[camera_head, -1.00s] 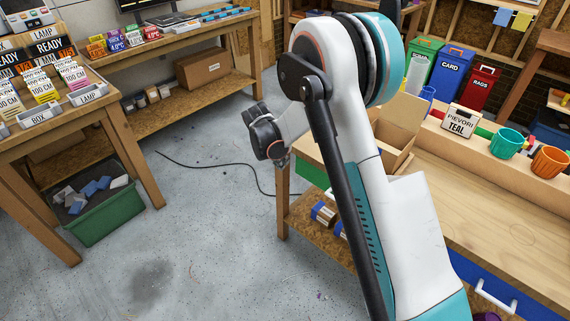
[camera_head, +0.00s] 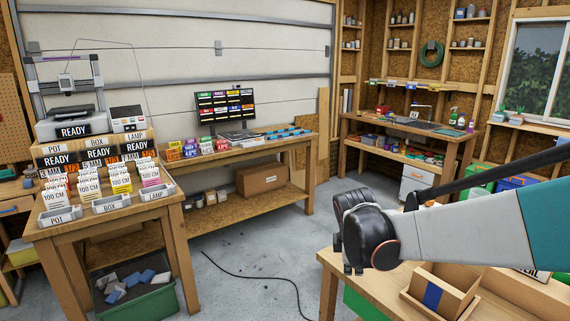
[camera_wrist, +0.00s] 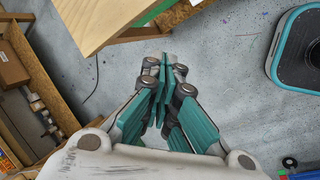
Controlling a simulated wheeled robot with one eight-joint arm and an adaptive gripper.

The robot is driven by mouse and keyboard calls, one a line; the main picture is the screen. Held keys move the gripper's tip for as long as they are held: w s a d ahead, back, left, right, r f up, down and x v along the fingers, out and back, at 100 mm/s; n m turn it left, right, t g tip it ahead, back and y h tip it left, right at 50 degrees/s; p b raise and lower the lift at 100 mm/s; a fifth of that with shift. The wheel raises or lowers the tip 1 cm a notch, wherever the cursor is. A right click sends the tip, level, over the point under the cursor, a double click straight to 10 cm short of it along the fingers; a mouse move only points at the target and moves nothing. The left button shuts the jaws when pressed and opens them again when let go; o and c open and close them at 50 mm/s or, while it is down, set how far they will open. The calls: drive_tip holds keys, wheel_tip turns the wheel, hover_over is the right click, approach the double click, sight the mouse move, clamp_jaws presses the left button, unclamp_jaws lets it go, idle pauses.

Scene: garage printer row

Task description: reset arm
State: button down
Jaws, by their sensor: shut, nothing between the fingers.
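My gripper (camera_wrist: 164,85) shows in the wrist view with its teal fingers closed together and nothing between them. It hangs over bare grey floor, near the corner of a wooden table top (camera_wrist: 105,18). In the head view my arm reaches in from the right, and its dark wrist joint is near the middle right. The fingers are not visible in the head view.
A workbench (camera_head: 345,262) with an open cardboard box (camera_head: 438,292) is below my arm. A printer table (camera_head: 60,232) stands at left, with a green bin (camera_head: 150,305) under it. A long bench (camera_head: 275,148) holds a monitor (camera_head: 225,106). A cable (camera_head: 245,277) lies on the open floor.

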drive_tip(key=s+d+r+m+t+y, duration=0.1)
drive_tip(key=s+r+m, duration=0.2)
drive_tip(key=s+m, duration=0.5)
drive_tip(key=s+d+r+m+t+y, duration=0.1)
drive_tip(key=s+r+m, duration=0.2)
drive_tip(key=s+m, duration=0.5)
drive_tip(key=shift+s+d+t, duration=0.15)
drive_tip(key=shift+s+t, duration=0.25)
drive_tip(key=shift+s, duration=4.3)
